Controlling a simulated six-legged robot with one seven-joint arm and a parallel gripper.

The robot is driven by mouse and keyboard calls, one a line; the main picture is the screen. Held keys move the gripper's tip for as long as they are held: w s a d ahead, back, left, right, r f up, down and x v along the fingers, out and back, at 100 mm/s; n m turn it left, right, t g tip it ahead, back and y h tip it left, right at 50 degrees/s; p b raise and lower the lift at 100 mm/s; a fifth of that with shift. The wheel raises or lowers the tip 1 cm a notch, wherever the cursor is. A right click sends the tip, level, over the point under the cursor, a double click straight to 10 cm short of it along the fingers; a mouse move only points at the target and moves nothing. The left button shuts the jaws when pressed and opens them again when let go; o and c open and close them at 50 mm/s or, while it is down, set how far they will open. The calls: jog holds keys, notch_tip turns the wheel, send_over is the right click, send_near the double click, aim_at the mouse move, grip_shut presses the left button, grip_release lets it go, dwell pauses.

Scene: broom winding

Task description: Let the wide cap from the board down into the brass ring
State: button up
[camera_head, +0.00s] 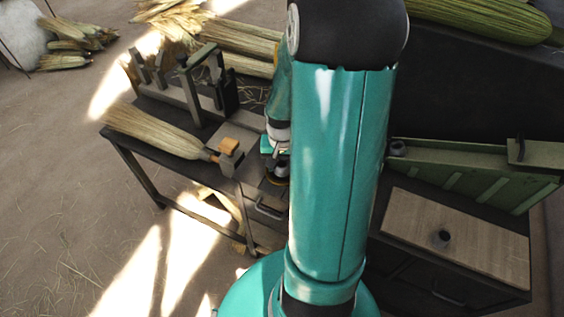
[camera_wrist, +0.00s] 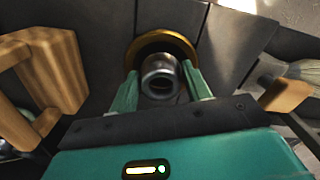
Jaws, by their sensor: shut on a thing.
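The wide cap is a grey, round, hollow metal piece (camera_wrist: 160,77) held between the two teal fingers of my gripper (camera_wrist: 162,84). In the wrist view the brass ring (camera_wrist: 178,41) lies just beyond the cap, and the cap overlaps its near part. In the head view my gripper (camera_head: 277,150) is left of my arm, over the dark bench, with the cap (camera_head: 283,167) below it. A thin bit of the brass ring (camera_head: 274,182) shows beneath the cap. I cannot tell whether the cap touches the ring. The wooden board (camera_head: 490,245) is at right.
Wooden blocks (camera_wrist: 62,70) flank my gripper in the wrist view.

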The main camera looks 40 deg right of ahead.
dwell(0.4)
jog(key=o, duration=1)
notch_tip(320, 180, up, 8)
jog(key=shift+f, duration=0.1)
dwell(0.4)
jog(key=shift+a, duration=0.1)
dwell(1.2)
jog(key=s+a+r+n+t, duration=0.1)
jog(key=a+r+n+t, duration=0.1)
jog(key=a+r, duration=0.4)
jog(key=s+a+r+n+t, duration=0.1)
jog(key=a+r+n, duration=0.3)
jog(key=a, duration=0.5)
jog(key=s+a+r+n+t, duration=0.2)
jog(key=a+r+n, duration=0.1)
jog(key=a+r, duration=0.4)
jog(key=shift+s+a+r+n+t, duration=0.15)
jog(key=shift+r+n+t, duration=0.15)
jog(key=shift+r, duration=0.5)
